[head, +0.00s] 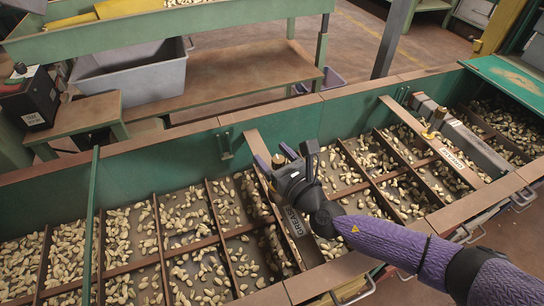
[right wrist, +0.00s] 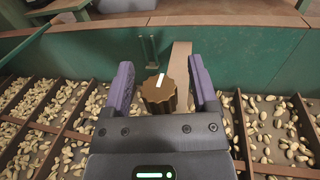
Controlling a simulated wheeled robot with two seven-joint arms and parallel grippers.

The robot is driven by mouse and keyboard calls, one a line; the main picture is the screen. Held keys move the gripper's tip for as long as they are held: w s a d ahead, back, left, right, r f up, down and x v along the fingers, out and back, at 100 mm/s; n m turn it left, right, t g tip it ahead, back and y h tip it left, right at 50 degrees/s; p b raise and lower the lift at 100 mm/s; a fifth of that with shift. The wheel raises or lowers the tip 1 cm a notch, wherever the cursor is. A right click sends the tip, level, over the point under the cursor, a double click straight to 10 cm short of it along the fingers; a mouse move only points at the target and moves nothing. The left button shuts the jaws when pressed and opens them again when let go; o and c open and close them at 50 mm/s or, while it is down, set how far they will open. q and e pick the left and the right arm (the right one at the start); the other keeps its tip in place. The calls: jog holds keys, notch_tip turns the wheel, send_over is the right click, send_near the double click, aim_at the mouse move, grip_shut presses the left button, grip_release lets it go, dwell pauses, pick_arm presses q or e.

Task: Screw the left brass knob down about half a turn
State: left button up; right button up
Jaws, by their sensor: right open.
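The left brass knob (right wrist: 158,97) is a dark brass, ribbed knob with a white line on top, seen in the right wrist view. The line points up the picture, tilted a little to the right. My right gripper (right wrist: 161,85) is open, with its two purple fingers on either side of the knob and a visible gap on each side. My left gripper is not in view.
Another brass knob (head: 428,132) sits on the right bar (head: 455,160). Nuts lie in divided compartments of the green hopper (head: 170,155). A thin green upright bar (head: 91,225) stands at the left. A grey bin (head: 130,82) stands on a bench behind.

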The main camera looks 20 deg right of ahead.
jog(key=shift+w, duration=0.2)
jog(key=shift+c, duration=0.3)
grip_shut()
